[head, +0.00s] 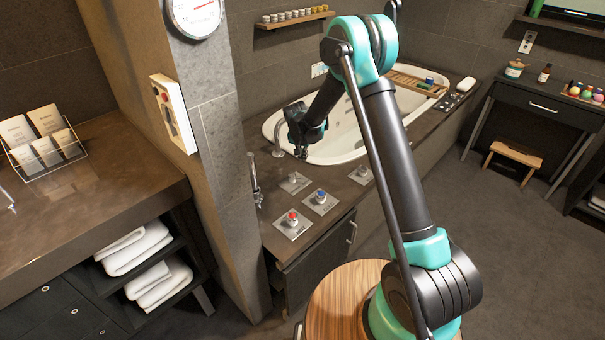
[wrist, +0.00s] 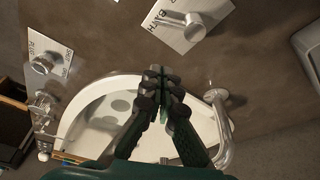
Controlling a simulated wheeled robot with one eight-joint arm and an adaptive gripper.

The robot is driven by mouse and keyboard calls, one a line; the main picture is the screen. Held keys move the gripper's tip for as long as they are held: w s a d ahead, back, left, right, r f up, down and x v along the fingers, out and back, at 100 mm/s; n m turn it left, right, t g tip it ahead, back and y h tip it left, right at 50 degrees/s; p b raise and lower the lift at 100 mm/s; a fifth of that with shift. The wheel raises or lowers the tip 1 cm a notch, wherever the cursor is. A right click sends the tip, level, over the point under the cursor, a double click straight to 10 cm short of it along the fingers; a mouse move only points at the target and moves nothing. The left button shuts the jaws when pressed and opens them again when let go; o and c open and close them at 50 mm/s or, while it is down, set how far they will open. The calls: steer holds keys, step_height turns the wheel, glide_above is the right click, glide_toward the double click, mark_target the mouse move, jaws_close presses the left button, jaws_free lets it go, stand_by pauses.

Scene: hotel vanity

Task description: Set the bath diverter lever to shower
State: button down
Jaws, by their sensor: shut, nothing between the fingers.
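The bath diverter is a pale plate with a silver lever (head: 293,178) on the dark counter in front of the tub. In the wrist view the lever (wrist: 178,18) is at the top, its arm lying toward the printed word BATH; no shower marking is readable. My gripper (head: 302,153) hangs above the near rim of the tub, just beyond the diverter plate. In the wrist view my gripper (wrist: 161,76) has its fingertips together, empty, and apart from the lever.
A plug knob (wrist: 42,64) on its plate, a red tap knob (head: 292,218) and a blue tap knob (head: 320,196) stand on the same counter. A curved spout (wrist: 224,125) rises beside the white tub (head: 345,140). A wall pillar stands left of the counter.

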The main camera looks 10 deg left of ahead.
mark_target(301, 178)
steer(key=x, duration=0.9)
steer(key=shift+w+f, duration=0.15)
steer(key=shift+f, duration=0.15)
steer(key=shift+s+f, duration=0.15)
steer(key=shift+s, duration=0.2)
steer(key=shift+s+a+r, duration=0.2)
steer(key=shift+s, duration=0.6)
steer(key=shift+s+a+r, duration=0.15)
steer(key=shift+s+r, duration=0.1)
steer(key=shift+s, duration=0.5)
steer(key=m, duration=0.1)
steer(key=s+m, duration=0.1)
steer(key=m+h, duration=0.1)
steer(key=m, duration=0.1)
steer(key=shift+s+a+g, duration=0.15)
steer(key=shift+s+g, duration=0.15)
steer(key=m, duration=0.2)
steer(key=s+m, duration=0.1)
steer(key=shift+s+a+m+g+h, duration=0.1)
steer(key=shift+a+m+g+h, duration=0.2)
steer(key=shift+h, duration=0.1)
steer(key=shift+s+a, duration=0.2)
steer(key=shift+s, duration=0.05)
steer(key=shift+s+a, duration=0.25)
